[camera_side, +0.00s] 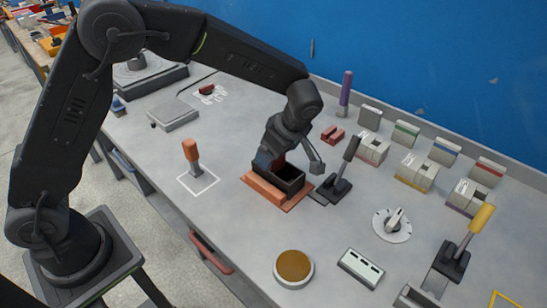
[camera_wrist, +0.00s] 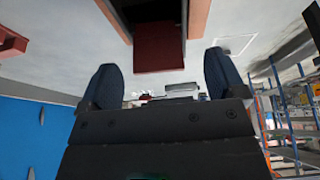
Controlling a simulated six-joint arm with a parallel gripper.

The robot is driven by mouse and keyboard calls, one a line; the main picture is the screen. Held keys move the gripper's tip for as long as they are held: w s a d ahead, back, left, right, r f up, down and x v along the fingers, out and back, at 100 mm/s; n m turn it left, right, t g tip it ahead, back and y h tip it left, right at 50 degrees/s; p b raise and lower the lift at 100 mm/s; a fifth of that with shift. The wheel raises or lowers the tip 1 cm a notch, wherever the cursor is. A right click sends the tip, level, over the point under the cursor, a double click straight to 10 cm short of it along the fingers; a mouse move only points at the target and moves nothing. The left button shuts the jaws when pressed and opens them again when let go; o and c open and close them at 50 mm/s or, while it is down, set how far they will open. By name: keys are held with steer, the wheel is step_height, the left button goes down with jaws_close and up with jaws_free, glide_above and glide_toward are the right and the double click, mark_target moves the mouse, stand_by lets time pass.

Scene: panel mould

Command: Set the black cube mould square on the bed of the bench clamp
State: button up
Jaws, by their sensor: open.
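The black cube mould (camera_side: 292,187) is an open-topped dark box in the side view, sitting upright on an orange-brown plate (camera_side: 286,208) beside a black lever clamp (camera_side: 341,183). It looks roughly in line with the plate, but its far side is hidden. My gripper (camera_side: 290,163) is just above and behind the mould, with its fingers spread. In the wrist view my gripper (camera_wrist: 162,82) is open and empty. Beyond the fingertips there is a dark red face (camera_wrist: 158,48) between dark walls with orange edges; I cannot tell exactly which part it is.
An orange-handled tool (camera_side: 191,155) stands in a white outlined square to the left. A brown-topped round pad (camera_side: 294,266), a pale green box (camera_side: 361,267) and a dial (camera_side: 392,223) are in front. Red blocks (camera_side: 333,134) and several grey blocks stand behind. Bench between is bare.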

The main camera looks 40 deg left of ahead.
steer(key=v, duration=0.8)
steer(key=s+a+r+m+t+h, duration=0.1)
steer(key=s+a+r+m+h, duration=0.1)
steer(key=s+a+r+m, duration=0.3)
steer(key=s+a+r+m+t+h, duration=0.1)
steer(key=s+a+m+t, duration=0.1)
steer(key=s+m, duration=0.4)
steer(key=s+a+r+m+t+h, duration=0.1)
steer(key=s+a+r+m+t, duration=0.1)
steer(key=s+m, duration=0.5)
steer(key=s+a, duration=0.1)
steer(key=s, duration=0.5)
steer(key=shift+t, duration=0.3)
